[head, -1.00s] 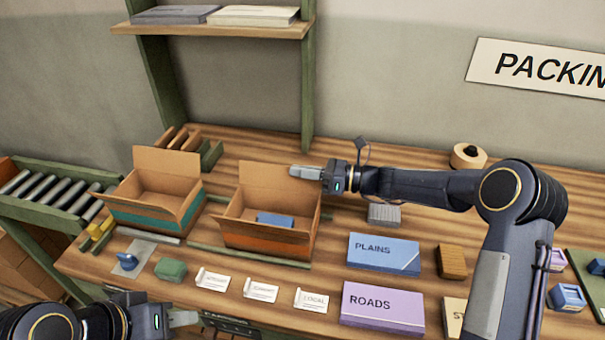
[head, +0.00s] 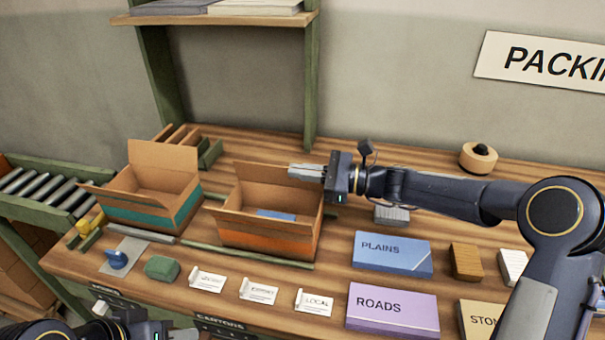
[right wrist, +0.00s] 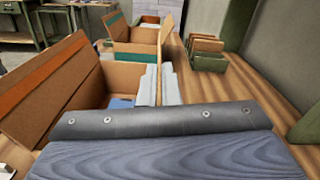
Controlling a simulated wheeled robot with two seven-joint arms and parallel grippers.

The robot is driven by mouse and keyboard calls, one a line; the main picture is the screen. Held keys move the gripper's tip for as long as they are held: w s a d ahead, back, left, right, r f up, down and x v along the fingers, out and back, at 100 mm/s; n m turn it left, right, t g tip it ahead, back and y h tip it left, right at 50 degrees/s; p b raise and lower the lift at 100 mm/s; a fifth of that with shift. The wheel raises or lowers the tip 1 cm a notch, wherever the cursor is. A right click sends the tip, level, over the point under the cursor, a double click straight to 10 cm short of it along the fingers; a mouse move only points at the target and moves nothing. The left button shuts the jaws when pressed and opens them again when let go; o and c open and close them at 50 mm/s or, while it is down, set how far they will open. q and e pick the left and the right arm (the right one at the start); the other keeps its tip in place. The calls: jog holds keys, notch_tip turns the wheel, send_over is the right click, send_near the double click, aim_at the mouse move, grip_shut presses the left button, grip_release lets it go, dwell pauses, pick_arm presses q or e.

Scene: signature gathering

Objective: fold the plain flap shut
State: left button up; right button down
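The open carton with an orange band (head: 290,246) stands on the workbench, with a blue item (head: 275,214) inside. Its plain brown back flap (head: 262,173) is up and leaning; the side flap at left sticks outward. My left gripper (head: 182,334) is cut off at the bottom edge.
A second open carton with a teal band (head: 150,213) stands to the left, beside a roller conveyor (head: 45,190). White cards, including LOCAL (head: 314,302), and the PLAINS (head: 392,254) and ROADS (head: 392,308) boxes lie in front. A green post (head: 310,90) rises behind.

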jog(key=c, duration=2.1)
grip_release()
jog(key=o, duration=0.5)
jog(key=shift+c, duration=0.2)
jog(key=s+d, duration=0.1)
jog(key=d, duration=0.6)
jog(key=shift+s+d+b, duration=0.3)
jog(key=shift+d+b, duration=0.05)
jog(key=s+d+p, duration=0.1)
jog(key=d+p, duration=0.1)
jog(key=d, duration=0.6)
jog(key=shift+s+d, duration=0.35)
jog(key=shift+d, duration=0.05)
